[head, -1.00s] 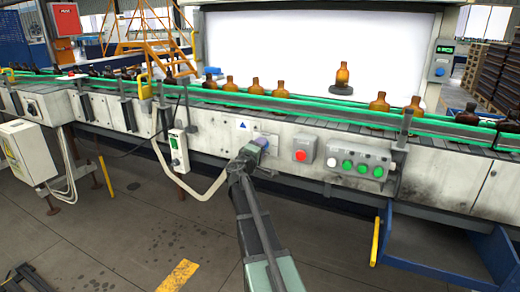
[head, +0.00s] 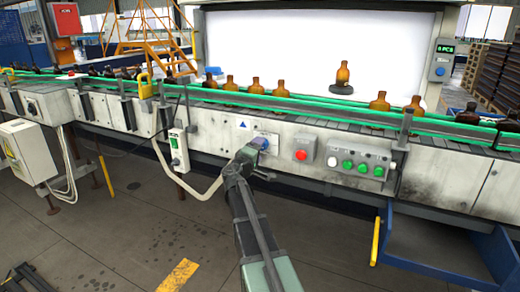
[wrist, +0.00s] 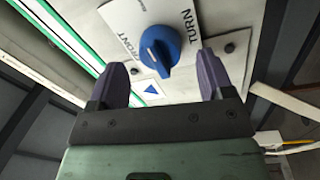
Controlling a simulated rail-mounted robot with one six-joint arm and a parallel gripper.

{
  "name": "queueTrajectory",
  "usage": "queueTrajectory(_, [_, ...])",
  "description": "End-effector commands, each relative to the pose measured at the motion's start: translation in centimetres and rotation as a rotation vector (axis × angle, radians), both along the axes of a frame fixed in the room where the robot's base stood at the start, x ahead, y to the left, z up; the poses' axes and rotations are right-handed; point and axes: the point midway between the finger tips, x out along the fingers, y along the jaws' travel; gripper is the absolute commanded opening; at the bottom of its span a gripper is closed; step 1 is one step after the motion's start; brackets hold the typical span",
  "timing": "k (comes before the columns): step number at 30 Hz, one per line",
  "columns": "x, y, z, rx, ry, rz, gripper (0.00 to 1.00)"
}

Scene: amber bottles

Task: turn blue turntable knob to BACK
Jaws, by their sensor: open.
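The blue turntable knob (wrist: 160,48) sits on a white label plate (wrist: 192,22) in the wrist view. The words FRONT, left of the knob, and TURN, to its upper right, are readable. BACK cannot be read. The knob's raised grip slants toward the bottom of the picture. My gripper (wrist: 162,72) is open, its two purple fingers apart on either side of the knob's line, with the knob beyond them and not held. In the head view my gripper (head: 250,153) is just in front of the panel, partly covering the knob (head: 262,142).
A red button (head: 301,155) and a box with a white and several green buttons (head: 360,164) are to the right. An amber bottle (head: 342,75) stands on a dark turntable disc (head: 341,89) before the bright screen. A pale hose (head: 207,192) hangs left of my arm.

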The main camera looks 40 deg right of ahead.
Motion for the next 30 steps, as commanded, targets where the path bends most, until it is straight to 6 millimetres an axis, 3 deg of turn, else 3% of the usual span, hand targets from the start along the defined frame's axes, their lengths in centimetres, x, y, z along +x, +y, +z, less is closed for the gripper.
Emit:
queueTrajectory(6, [-2.7,5.2,-0.6,0.001,0.0,0.002,0.74])
queueTrajectory(10, [-3.5,7.0,-0.7,0.001,0.0,0.001,0.74])
queueTrajectory(25, [-3.7,7.5,-0.7,-0.001,0.004,-0.001,0.74])
queueTrajectory(28, [-5.0,7.0,-1.7,0.056,0.011,-0.076,0.74])
queueTrajectory(30, [-7.4,6.9,-3.9,0.199,0.003,-0.164,0.74])
